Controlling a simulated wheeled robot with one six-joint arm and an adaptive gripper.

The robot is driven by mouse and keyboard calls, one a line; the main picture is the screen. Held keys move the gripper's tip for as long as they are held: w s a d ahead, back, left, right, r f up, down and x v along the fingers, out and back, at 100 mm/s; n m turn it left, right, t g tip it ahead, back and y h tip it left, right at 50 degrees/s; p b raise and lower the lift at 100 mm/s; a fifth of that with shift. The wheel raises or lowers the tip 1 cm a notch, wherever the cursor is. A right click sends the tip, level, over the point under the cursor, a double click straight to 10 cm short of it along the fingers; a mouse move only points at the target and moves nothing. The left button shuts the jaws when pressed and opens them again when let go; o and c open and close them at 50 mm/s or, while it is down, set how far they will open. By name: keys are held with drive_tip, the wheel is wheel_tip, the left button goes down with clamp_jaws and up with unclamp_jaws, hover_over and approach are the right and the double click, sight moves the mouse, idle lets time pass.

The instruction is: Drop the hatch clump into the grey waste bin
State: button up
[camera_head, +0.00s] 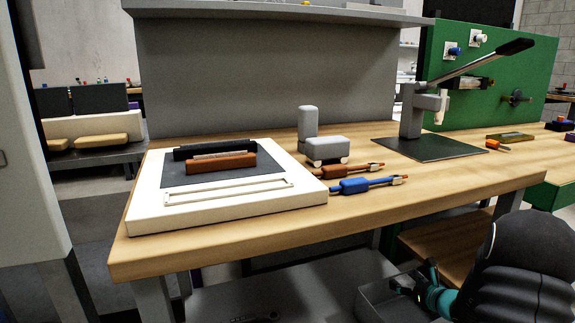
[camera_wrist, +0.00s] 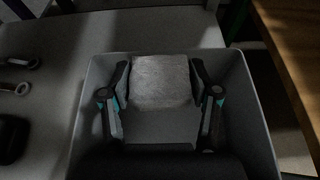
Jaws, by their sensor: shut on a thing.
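The hatch clump (camera_wrist: 162,82) is a pale grey, rough-faced block in the wrist view. My gripper (camera_wrist: 160,72) is shut on it, one finger on each side. The clump and fingers are within the outline of the grey waste bin (camera_wrist: 258,112), which has an open top and straight walls. In the head view the bin (camera_head: 372,303) is at the lower right, below the workbench, with my gripper (camera_head: 414,280) at its opening. The clump cannot be made out there. How far it is above the bin floor is unclear.
A wooden workbench (camera_head: 240,226) stands above and behind the bin, bearing a white tray (camera_head: 145,212), a lever press (camera_head: 411,110) and blue and orange tools. In the wrist view, a wooden surface (camera_wrist: 290,45) is close on the right. Ring-ended metal pieces (camera_wrist: 22,88) lie left.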

drive_tip(key=o, duration=1)
drive_tip(key=v, duration=1.2)
drive_tip(key=shift+d, duration=0.1)
